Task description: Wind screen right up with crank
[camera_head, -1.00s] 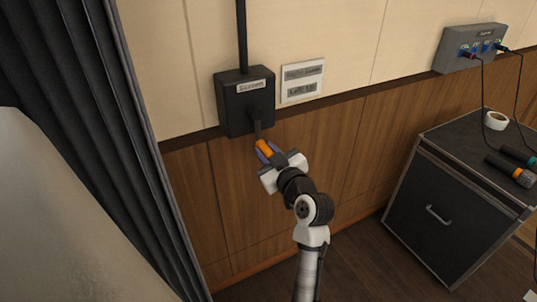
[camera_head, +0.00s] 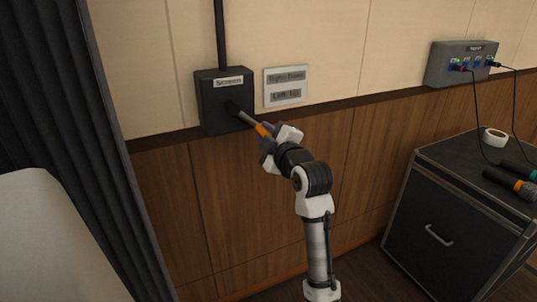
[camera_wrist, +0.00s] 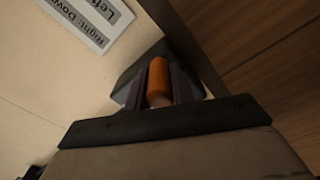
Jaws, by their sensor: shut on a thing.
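The black screen winch box (camera_head: 212,108), labelled "Screen", is fixed to the wall left of centre. Its metal crank arm (camera_head: 244,116) points right and slightly down from the box's front. The crank's orange handle (camera_head: 262,130) is at the arm's outer end. My gripper (camera_head: 270,140) is shut on this handle. In the wrist view the orange handle (camera_wrist: 158,80) stands between my two dark fingers, and the box is partly hidden behind it. The screen itself cannot be made out for certain.
A sign (camera_head: 286,87) right of the box reads "Right: Down" and "Left: Up". A dark curtain (camera_head: 75,130) hangs at the left. A black case (camera_head: 440,210) with tape and microphones stands at the right. A grey socket box (camera_head: 460,64) hangs above it.

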